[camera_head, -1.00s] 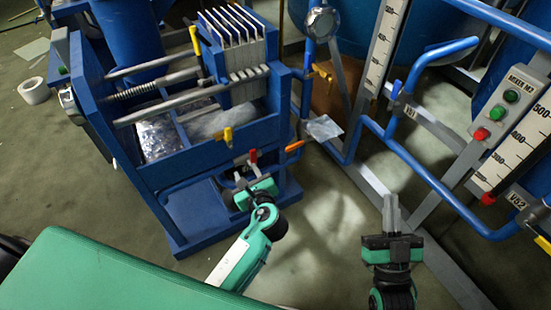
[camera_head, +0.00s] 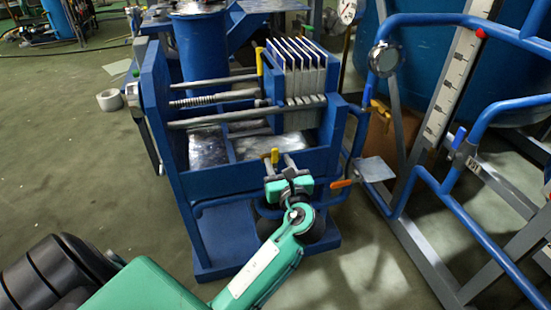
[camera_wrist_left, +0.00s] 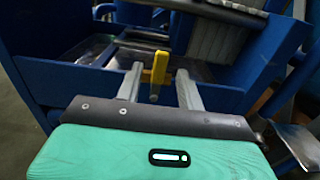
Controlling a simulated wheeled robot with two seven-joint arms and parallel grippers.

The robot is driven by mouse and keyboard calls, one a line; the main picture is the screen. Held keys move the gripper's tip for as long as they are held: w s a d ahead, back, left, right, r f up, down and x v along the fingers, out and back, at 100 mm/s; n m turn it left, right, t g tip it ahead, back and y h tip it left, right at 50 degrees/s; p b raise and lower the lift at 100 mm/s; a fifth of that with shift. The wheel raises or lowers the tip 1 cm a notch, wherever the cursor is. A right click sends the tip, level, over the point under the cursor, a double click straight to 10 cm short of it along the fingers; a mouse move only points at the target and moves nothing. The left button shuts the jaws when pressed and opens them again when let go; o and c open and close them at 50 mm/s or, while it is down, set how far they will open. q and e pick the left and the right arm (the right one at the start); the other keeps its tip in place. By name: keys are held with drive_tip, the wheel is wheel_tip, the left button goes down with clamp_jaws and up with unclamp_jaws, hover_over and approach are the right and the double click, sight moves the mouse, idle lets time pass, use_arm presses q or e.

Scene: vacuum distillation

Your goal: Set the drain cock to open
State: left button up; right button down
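A small yellow handle (camera_head: 275,156) stands upright at the front wall of the blue filter press (camera_head: 235,186). It may be the drain cock; no label on it is readable. My left gripper (camera_head: 280,165) is in front of it. In the left wrist view, the yellow handle (camera_wrist_left: 157,68) stands between the two grey fingertips of my left gripper (camera_wrist_left: 159,80), with a gap on either side. The fingers are open and do not grip it. The foot of the handle is partly hidden. My right gripper is out of view.
An orange handle (camera_head: 341,183) sticks out right of the gripper, near a grey plate (camera_head: 376,169). Blue pipe frames (camera_head: 430,180) stand at the right.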

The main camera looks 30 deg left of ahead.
sight(275, 156)
use_arm(q)
drive_tip(key=shift+b+x, duration=0.4)
drive_tip(key=shift+x, duration=1.75)
drive_tip(key=shift+c, duration=0.5)
clamp_jaws()
